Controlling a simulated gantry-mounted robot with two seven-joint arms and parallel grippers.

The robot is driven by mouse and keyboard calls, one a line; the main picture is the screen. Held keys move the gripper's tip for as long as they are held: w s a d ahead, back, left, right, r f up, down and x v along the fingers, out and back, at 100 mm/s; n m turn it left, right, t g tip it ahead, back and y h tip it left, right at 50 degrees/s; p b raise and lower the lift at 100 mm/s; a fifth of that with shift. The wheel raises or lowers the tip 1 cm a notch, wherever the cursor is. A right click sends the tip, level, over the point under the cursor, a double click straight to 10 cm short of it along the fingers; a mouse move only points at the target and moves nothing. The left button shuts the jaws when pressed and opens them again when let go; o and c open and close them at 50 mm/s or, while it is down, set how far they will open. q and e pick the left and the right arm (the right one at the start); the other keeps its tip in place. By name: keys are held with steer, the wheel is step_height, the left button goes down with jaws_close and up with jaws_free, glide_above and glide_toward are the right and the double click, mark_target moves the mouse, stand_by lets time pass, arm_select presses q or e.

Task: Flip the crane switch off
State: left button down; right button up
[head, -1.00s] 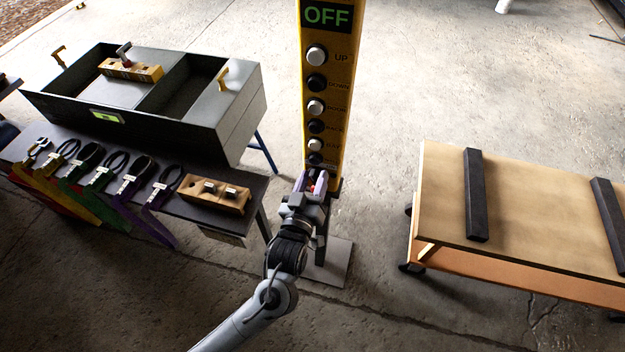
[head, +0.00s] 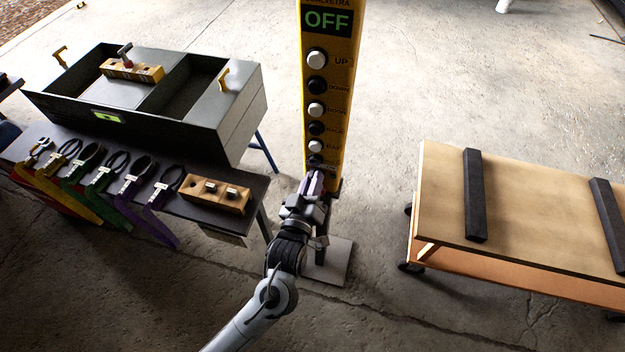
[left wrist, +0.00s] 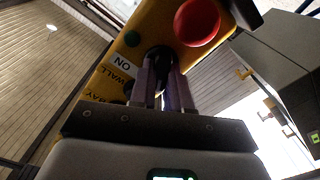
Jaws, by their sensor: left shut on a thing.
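The yellow crane pendant (head: 341,74) stands upright in the middle of the head view. Its top display (head: 327,19) reads OFF in green, above a column of white and black buttons. My left gripper (head: 314,182) is at the pendant's lower end, with its purple fingers close together. In the left wrist view, the fingers (left wrist: 163,66) are shut on a dark switch knob (left wrist: 158,54) on the yellow face. An ON label (left wrist: 122,63) is beside it, and a red round button (left wrist: 197,22) is to its right. The fingers hide much of the knob. My right gripper is not in view.
A dark grey case (head: 170,125) stands on a bench at left, with several tagged tools and a wooden block (head: 215,194) along the bench front. A wooden cart (head: 440,185) with black bars stands at right. The concrete floor between is mostly clear.

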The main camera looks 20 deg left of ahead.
arm_select(q)
steer(key=c, duration=1.1)
jaws_free()
steer(key=shift+s, duration=0.1)
steer(key=s, duration=0.7)
steer(key=s+d, duration=0.1)
steer(key=s, duration=0.2)
steer(key=shift+s, duration=0.25)
steer(key=shift+f, duration=0.1)
